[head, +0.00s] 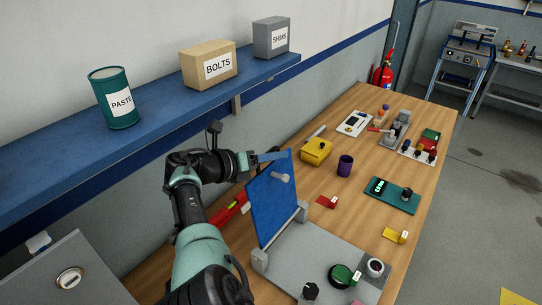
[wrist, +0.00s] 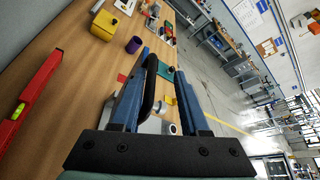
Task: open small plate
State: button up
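The small blue plate (head: 272,205) stands nearly upright at the left edge of a grey base (head: 320,250), between two grey hinge blocks. A light grey knob (head: 281,177) sticks out of its right face. My gripper (head: 278,156) is at the plate's top edge, coming from the left. In the wrist view my gripper (wrist: 172,75) has its two fingers spread with a clear gap. A dark curved part (wrist: 149,87) shows beside the left finger; I cannot tell whether it touches. The fingers hide part of the plate there.
On the bench are a yellow box (head: 316,151), a purple cup (head: 345,166), a teal device (head: 391,195) and a red level (head: 230,209) by the wall. A blue shelf (head: 150,111) overhangs the left. Knobs (head: 345,275) stand on the base's front.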

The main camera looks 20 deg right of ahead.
jog(key=shift+r, duration=0.15)
jog(key=shift+s+a+r+p, duration=0.2)
jog(key=shift+a+p, duration=0.25)
jog(key=shift+p, duration=0.35)
jog(key=s+a+p, duration=0.1)
jog(key=s+a, duration=0.4)
jog(key=a, duration=0.7)
jog(key=shift+s+a+r, duration=0.2)
jog(key=shift+s+a, duration=0.05)
jog(key=shift+s, duration=0.15)
